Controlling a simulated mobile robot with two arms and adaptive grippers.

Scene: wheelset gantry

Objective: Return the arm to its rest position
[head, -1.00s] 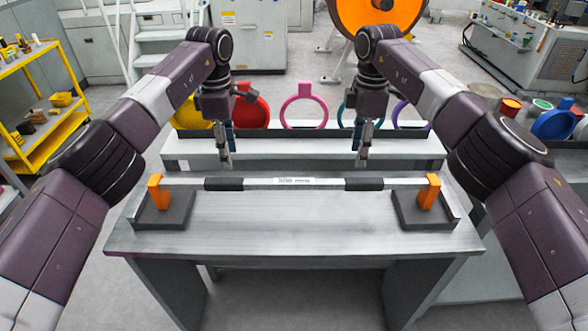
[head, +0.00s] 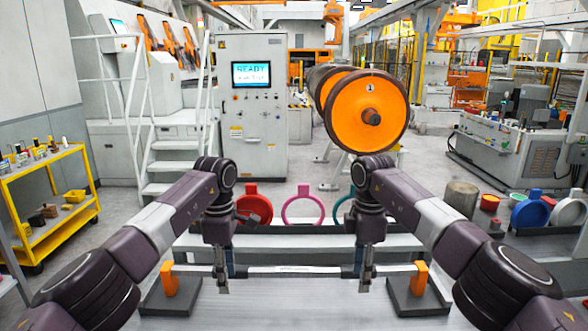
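A long grey gauge bar (head: 293,270) with a pale label lies level across the bench. Its ends sit at two orange posts, the left one (head: 169,279) and the right one (head: 420,277), on dark stands. My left gripper (head: 222,285) points down and overlaps the bar left of the label. My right gripper (head: 366,284) points down and overlaps it right of the label. The black sleeves on the bar are largely hidden behind the grippers. I cannot tell whether the fingers are open or touch the bar.
Behind the bar stands a shelf (head: 290,243) with red (head: 255,204), pink (head: 303,206) and teal rings. An orange wheelset (head: 366,112) stands behind it. A control cabinet (head: 252,135) reads READY. A yellow cart (head: 48,200) is at left, a blue part (head: 530,210) at right.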

